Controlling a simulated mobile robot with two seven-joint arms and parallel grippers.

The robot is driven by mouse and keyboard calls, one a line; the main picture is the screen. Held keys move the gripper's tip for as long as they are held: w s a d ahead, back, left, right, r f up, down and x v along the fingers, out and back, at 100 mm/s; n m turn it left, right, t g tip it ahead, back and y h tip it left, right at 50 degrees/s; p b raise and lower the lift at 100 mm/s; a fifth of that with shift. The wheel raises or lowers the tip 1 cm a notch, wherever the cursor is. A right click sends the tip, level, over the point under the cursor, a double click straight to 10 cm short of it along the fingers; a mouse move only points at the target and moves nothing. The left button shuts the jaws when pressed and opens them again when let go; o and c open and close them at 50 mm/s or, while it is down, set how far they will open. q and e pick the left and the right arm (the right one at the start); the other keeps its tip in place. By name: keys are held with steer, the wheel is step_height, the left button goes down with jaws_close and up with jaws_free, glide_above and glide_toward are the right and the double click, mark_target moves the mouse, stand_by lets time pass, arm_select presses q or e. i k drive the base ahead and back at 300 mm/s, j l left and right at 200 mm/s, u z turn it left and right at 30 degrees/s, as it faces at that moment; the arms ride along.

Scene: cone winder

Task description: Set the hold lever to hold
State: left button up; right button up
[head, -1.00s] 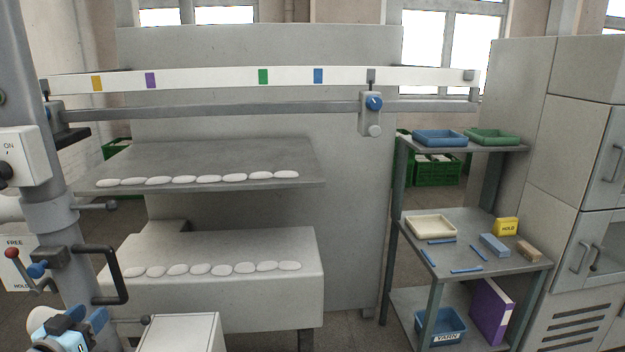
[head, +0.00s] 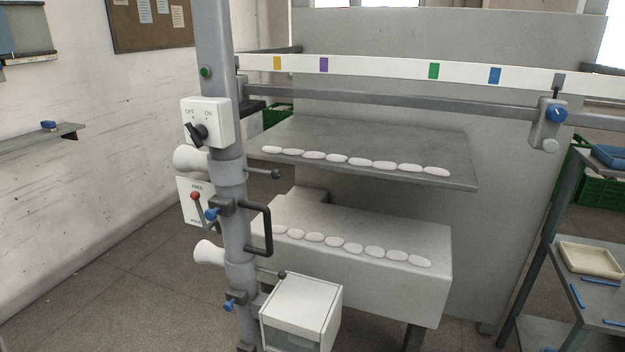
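The hold lever (head: 198,208) is a thin dark rod with a red knob (head: 195,196) on top, left of the grey post (head: 230,180). It stands in front of a white plate (head: 185,188) marked FREE at the top and HOLD at the bottom. The knob is up near the word FREE. The lever's lower end and part of the HOLD word are hard to make out. Neither of my grippers shows in the head view.
Above the plate is a white switch box (head: 215,115) marked OFF and ON. White cones (head: 207,252) and a black loop handle (head: 262,228) stick out of the post. A white box (head: 302,305) stands low right of it. Floor to the left (head: 130,270) is clear.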

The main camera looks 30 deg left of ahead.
mark_target(206, 228)
steer(key=u, duration=1.75)
